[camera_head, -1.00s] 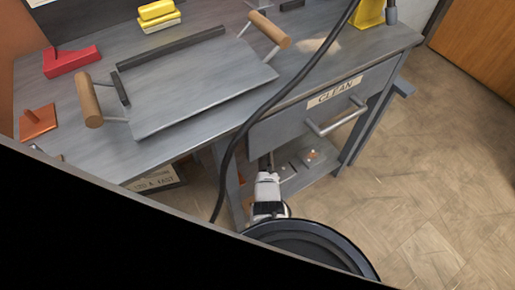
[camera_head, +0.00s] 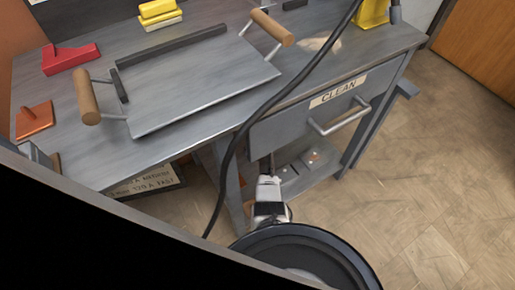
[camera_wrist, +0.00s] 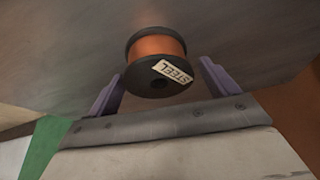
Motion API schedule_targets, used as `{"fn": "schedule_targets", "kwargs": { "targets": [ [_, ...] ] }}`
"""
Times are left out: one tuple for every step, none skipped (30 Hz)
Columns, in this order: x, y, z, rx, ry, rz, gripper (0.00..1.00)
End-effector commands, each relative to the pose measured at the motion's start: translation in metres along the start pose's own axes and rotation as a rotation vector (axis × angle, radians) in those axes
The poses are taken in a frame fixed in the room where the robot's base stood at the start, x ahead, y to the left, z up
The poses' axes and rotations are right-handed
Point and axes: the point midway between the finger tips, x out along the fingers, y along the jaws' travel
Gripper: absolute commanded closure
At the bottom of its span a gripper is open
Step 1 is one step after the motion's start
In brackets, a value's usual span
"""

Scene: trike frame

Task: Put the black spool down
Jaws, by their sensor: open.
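The black spool (camera_wrist: 157,47) shows in the wrist view, with black end discs, a copper-orange winding and a white STEEL label. It is just beyond and between the purple fingers of my gripper (camera_wrist: 161,77). The fingers are spread, with visible gaps on both sides of the spool. A grey surface lies behind the spool; I cannot tell exactly how the spool rests against it. In the head view my white and black wrist is below the drawer front, and the fingertips and spool cannot be made out there.
A grey workbench carries a tray (camera_head: 205,85) with wooden handles, a red part (camera_head: 70,59), an orange part (camera_head: 34,121) and yellow blocks (camera_head: 158,14). The CLEAN drawer (camera_head: 300,120) is above a lower shelf (camera_head: 318,174). A black cable crosses in front. Floor is clear at right.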

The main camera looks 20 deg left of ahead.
Motion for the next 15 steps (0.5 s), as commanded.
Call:
{"fn": "schedule_targets", "kwargs": {
  "targets": [
    [-0.001, 0.000, 0.000, 0.000, 0.000, 0.000, 0.14],
    [-0.002, 0.000, -0.001, 0.000, 0.000, 0.000, 0.14],
    [-0.004, 0.000, -0.002, 0.000, 0.000, 0.000, 0.14],
    [-0.005, 0.000, -0.002, 0.000, 0.000, 0.000, 0.14],
    [-0.007, 0.000, -0.002, 0.000, 0.000, 0.000, 0.14],
    [-0.011, 0.000, -0.002, 0.000, 0.000, 0.000, 0.14],
    [-0.014, 0.000, -0.003, 0.000, 0.000, 0.000, 0.14],
    [-0.018, 0.000, -0.003, 0.000, 0.001, 0.000, 0.14],
    [-0.023, 0.000, -0.003, 0.000, 0.001, 0.000, 0.14],
    [-0.026, 0.000, -0.003, 0.000, 0.000, 0.000, 0.14],
    [-0.030, 0.000, -0.003, 0.001, 0.000, 0.000, 0.14],
    [-0.035, 0.000, -0.003, 0.001, 0.000, 0.000, 0.14],
    [-0.039, 0.000, -0.003, 0.001, 0.000, 0.000, 0.14],
    [-0.043, 0.000, -0.003, 0.001, 0.000, 0.000, 0.14],
    [-0.048, 0.000, -0.003, 0.001, 0.000, 0.000, 0.14]
  ]
}}
